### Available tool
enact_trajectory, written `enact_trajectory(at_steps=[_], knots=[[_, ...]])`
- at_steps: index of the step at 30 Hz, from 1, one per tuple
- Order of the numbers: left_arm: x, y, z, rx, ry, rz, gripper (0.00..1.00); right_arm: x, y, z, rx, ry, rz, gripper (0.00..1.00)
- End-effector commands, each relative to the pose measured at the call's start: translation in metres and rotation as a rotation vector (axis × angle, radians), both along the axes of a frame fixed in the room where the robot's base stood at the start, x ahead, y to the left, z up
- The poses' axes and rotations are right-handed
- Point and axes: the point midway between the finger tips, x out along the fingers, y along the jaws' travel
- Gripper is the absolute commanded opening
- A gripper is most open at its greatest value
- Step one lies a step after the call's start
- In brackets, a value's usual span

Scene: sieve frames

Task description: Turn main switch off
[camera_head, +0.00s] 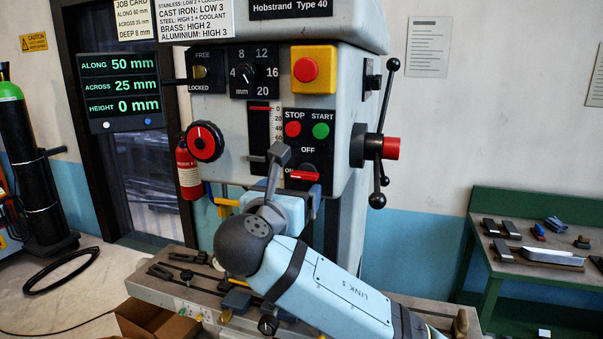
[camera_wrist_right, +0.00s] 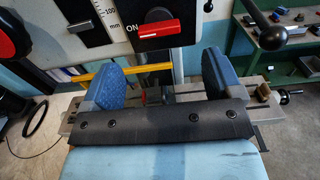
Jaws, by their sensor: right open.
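The main switch (camera_head: 304,175) is a red bar on the machine's front panel, below the stop and start buttons. The bar lies horizontal, with the ON label by its left end and OFF above. The switch also shows at the top of the right wrist view (camera_wrist_right: 160,28). My right gripper (camera_wrist_right: 165,72) is open and empty, its two blue-padded fingers spread apart. It is below and in front of the switch, apart from it. In the head view my right gripper (camera_head: 292,200) is partly hidden by its own wrist. My left gripper is not in view.
A red stop button (camera_head: 293,129) and green start button (camera_head: 321,130) sit above the switch. A ball-ended handwheel (camera_head: 391,147) sticks out at right. The machine table (camera_head: 150,285) is below; a green bench (camera_head: 490,260) is at right.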

Motion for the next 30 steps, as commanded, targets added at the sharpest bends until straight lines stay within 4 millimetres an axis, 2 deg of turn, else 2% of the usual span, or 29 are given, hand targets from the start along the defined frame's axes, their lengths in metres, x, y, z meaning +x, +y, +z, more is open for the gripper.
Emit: enact_trajectory(at_steps=[3, 10, 15, 23, 24, 30], knots=[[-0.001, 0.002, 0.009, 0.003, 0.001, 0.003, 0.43, 0.025, -0.009, 0.003, -0.002, 0.001, -0.003, 0.85], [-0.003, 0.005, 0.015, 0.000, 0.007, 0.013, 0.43, 0.059, -0.019, 0.001, -0.001, 0.001, -0.001, 0.85], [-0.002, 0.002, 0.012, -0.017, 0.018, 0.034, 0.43, 0.069, -0.023, 0.000, 0.000, 0.001, 0.000, 0.85], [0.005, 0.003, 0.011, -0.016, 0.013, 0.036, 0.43, 0.070, -0.023, 0.000, 0.001, 0.000, 0.001, 0.85], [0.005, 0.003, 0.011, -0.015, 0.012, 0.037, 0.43, 0.070, -0.023, 0.000, 0.001, 0.000, 0.001, 0.83], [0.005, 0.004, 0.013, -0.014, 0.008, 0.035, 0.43, 0.070, -0.023, 0.000, 0.001, 0.000, 0.001, 0.37]])
